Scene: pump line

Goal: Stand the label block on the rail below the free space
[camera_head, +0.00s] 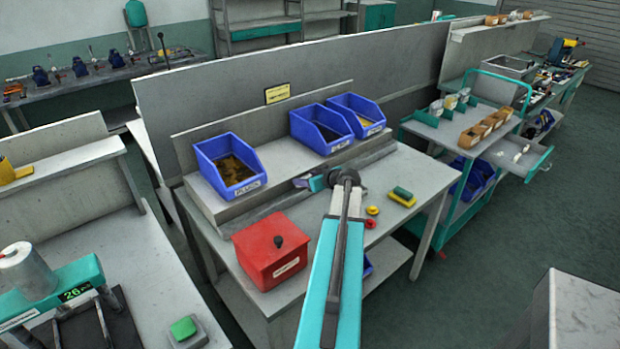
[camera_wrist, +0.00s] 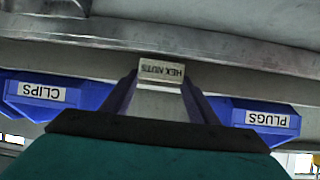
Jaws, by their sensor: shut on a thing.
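The white label block (camera_wrist: 161,72), with its HEX NUTS print upside down in the wrist view, is held between the fingertips of my gripper (camera_wrist: 160,84). In the head view my gripper (camera_head: 317,182) is over the front of the bench, near the rail (camera_head: 262,208) below the bins. The free space (camera_head: 275,152) lies between the left blue bin (camera_head: 225,168) and the middle blue bin (camera_head: 322,130). The wrist view shows the PLUGS bin (camera_wrist: 265,118) and CLIPS bin (camera_wrist: 50,95) on either side of the block. I cannot tell whether the block touches the rail.
A third blue bin (camera_head: 358,115) stands at the right. A red box (camera_head: 270,252) with a black knob sits on the bench's front left. A yellow and green item (camera_head: 402,197) and small red and yellow pieces (camera_head: 372,211) lie right of my arm. A teal cart (camera_head: 460,130) stands beyond.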

